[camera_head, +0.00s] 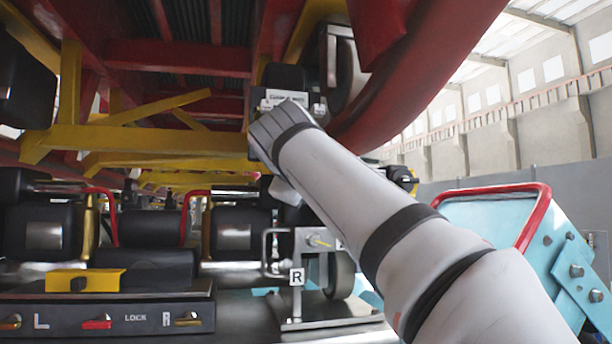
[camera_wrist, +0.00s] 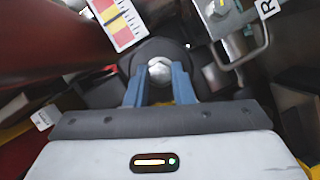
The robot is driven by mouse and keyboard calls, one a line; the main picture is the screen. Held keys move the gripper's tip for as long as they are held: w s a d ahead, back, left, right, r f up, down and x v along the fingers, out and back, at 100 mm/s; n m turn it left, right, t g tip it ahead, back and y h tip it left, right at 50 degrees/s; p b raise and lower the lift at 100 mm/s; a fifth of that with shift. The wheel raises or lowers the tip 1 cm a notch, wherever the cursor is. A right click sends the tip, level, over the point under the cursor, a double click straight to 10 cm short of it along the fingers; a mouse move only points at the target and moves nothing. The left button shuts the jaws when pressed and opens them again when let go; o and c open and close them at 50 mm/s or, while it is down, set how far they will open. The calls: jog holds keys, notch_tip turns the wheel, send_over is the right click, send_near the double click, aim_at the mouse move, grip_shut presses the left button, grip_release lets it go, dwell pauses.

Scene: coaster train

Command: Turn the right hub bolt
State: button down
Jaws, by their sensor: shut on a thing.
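In the wrist view, the hub bolt (camera_wrist: 160,69) is a shiny silver head in the middle of a dark round hub (camera_wrist: 142,57). My gripper (camera_wrist: 159,80) has its two blue fingers on either side of the bolt and is shut on it. The bolt's sides are partly hidden by the fingers. In the head view, my pale arm reaches up and left under the red and yellow car frame. The arm hides the gripper tips and the bolt there.
A bracket with an R plate (camera_head: 297,277) stands below my arm; its R label (camera_wrist: 268,8) also shows in the wrist view. A panel marked L, LOCK and R (camera_head: 125,319) is at lower left. A light-blue housing with a red rail (camera_head: 545,207) stands close on the right.

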jog(key=shift+f+m, duration=0.15)
jog(key=shift+m, duration=0.25)
jog(key=c, duration=1.2)
grip_release()
jog(key=shift+d, duration=0.1)
jog(key=shift+c, duration=0.2)
jog(key=shift+s, duration=0.1)
jog(key=s+r+b, duration=0.1)
jog(key=s, duration=0.6)
jog(key=shift+s+a+r, duration=0.25)
jog(key=shift+a+r, duration=0.05)
jog(key=shift+r, duration=0.05)
